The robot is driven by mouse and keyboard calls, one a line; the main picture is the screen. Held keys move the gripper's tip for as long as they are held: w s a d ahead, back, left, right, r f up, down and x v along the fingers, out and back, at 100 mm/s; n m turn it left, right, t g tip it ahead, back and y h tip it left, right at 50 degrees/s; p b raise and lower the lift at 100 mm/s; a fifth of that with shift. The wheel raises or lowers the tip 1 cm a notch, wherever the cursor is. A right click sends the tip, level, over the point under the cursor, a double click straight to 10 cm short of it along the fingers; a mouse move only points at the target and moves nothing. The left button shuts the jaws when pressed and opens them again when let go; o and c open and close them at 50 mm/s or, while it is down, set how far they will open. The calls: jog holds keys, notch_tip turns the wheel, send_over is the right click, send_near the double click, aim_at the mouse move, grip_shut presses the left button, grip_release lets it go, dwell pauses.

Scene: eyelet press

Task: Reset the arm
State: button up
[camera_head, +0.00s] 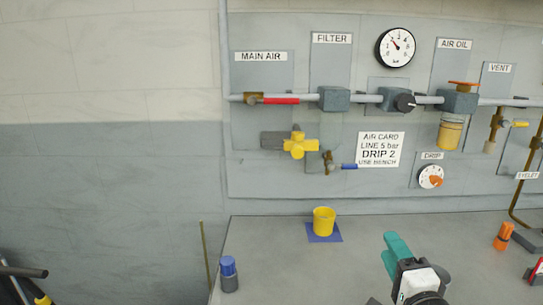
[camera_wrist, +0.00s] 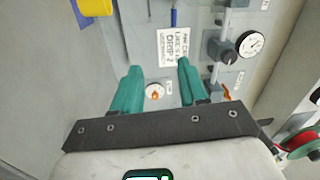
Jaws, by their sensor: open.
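My gripper (camera_head: 393,256) has teal fingers and is raised over the right part of the grey bench in the head view. In the wrist view my gripper (camera_wrist: 160,78) shows its two teal fingers spread apart with nothing between them. Part of my arm shows below it at the bottom edge of the head view. Beyond the fingers in the wrist view are the wall panel, the air card (camera_wrist: 176,46) and the drip dial (camera_wrist: 154,92).
A yellow cup (camera_head: 324,221) stands on a blue mat (camera_head: 337,238). A blue-capped bottle (camera_head: 229,274) stands at the bench's left edge. An orange item (camera_head: 503,236) stands at right. The wall panel carries a gauge (camera_head: 396,47) and valves.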

jog(key=s+d+f+n+g+h, duration=0.1)
jog(key=s+d+f+n+g, duration=0.1)
jog(key=s+f+n+g, duration=0.45)
jog(key=s+d+f+n+g, duration=0.25)
jog(key=s+f, duration=0.55)
jog(key=f, duration=0.6)
jog(key=s+f+n+g, duration=0.3)
jog(key=s+f+g, duration=0.1)
jog(key=s, duration=0.7)
jog(key=s+f+n+g, duration=0.4)
jog(key=s+f+g, duration=0.1)
jog(key=s, duration=0.6)
jog(key=shift+s+a+f, duration=0.35)
jog(key=shift+f, duration=0.35)
